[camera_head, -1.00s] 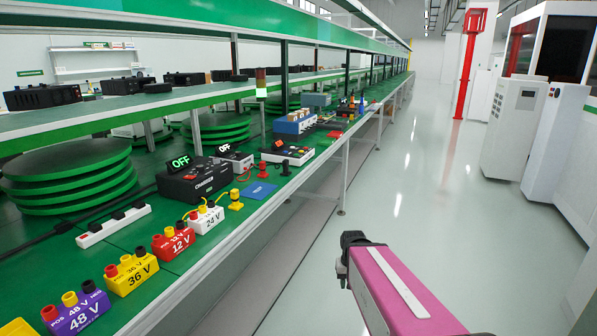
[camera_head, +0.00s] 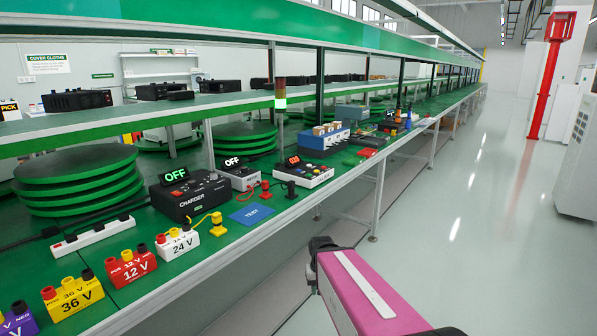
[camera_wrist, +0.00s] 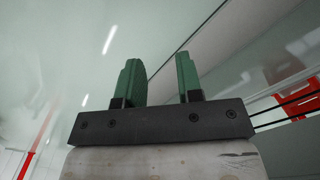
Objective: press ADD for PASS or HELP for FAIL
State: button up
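Labels reading ADD, HELP, PASS or FAIL are not legible in either view. A flat tester (camera_head: 303,175) with a red display and several coloured buttons sits on the green bench, right of the middle; its button labels are too small to read. In the head view my pink arm is in the aisle, apart from the bench.
Voltage blocks, including a 24 V block (camera_head: 178,244), line the bench's near left edge, with a blue TEXT card (camera_head: 251,214) beyond. A signal tower (camera_head: 280,98) glows green. Bench legs border the aisle. Clear floor (camera_head: 470,240) lies right; a red post (camera_head: 550,75) stands beyond.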

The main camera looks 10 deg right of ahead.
grip_shut()
dwell(1.6)
